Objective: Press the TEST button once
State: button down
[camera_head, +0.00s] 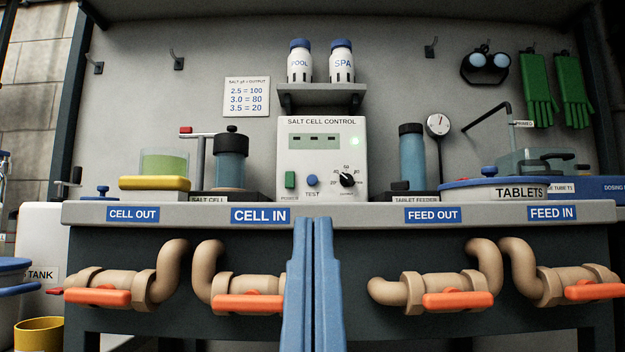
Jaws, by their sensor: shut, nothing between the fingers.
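The SALT CELL CONTROL box (321,155) is a white panel at the back middle of the bench. The round blue TEST button (312,180) is low on its face, above the word TEST. My gripper (310,225) shows as two blue fingers at the bottom middle, shut together and empty. Their tips are below the button in the picture and apart from it.
The bench's front edge (345,212) crosses behind my fingertips. Orange-handled valves (250,303) hang below it on both sides. A blue cylinder (231,158) stands left of the box, another (412,155) right. A shelf (321,95) with POOL and SPA bottles is above.

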notch_tip(320, 180, up, 32)
jog(key=p, duration=3.1)
jog(key=shift+f, duration=0.1)
